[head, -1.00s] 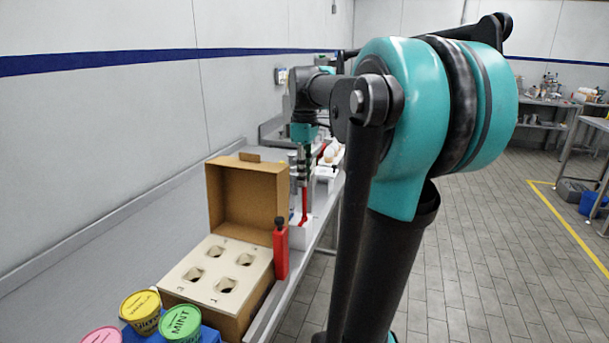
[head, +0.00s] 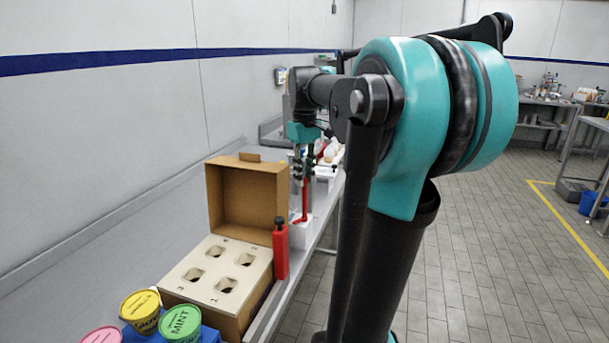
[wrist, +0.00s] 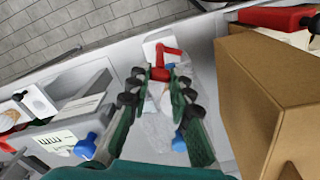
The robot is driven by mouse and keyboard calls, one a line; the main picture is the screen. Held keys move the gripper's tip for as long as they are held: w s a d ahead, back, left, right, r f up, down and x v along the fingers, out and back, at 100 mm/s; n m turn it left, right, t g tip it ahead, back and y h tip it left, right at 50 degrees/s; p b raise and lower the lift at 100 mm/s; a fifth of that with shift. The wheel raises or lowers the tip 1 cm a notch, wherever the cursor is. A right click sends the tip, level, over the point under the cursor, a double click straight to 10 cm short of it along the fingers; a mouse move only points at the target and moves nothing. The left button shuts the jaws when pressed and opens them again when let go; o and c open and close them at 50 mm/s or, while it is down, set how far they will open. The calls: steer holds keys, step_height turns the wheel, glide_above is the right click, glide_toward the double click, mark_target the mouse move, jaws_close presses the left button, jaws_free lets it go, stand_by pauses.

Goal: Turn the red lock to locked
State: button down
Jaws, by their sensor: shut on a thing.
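The red lock (wrist: 170,52) has a bent red handle on a white block (wrist: 150,38) in the wrist view. In the head view the lock (head: 304,205) stands as a thin red upright on its white block (head: 301,236), beyond the cardboard box. My gripper (wrist: 162,72) has its fingertips close together around the near end of the red handle. In the head view my gripper (head: 302,170) points down over the lock. The fingers partly hide the handle, and the lock's marking cannot be read.
An open cardboard box (head: 248,197) with a holed cream insert stands on the bench. Ice cream tubs (head: 180,323) sit at the near end. Blue knobs (wrist: 86,146) lie near the fingers in the wrist view.

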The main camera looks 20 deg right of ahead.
steer(key=m, duration=0.6)
steer(key=shift+m, duration=0.3)
steer(key=m, duration=0.5)
steer(key=shift+m, duration=0.4)
steer(key=c, duration=1.4)
jaws_free()
steer(key=shift+o, duration=0.2)
steer(key=shift+r, duration=0.1)
step_height(320, 180, up, 12)
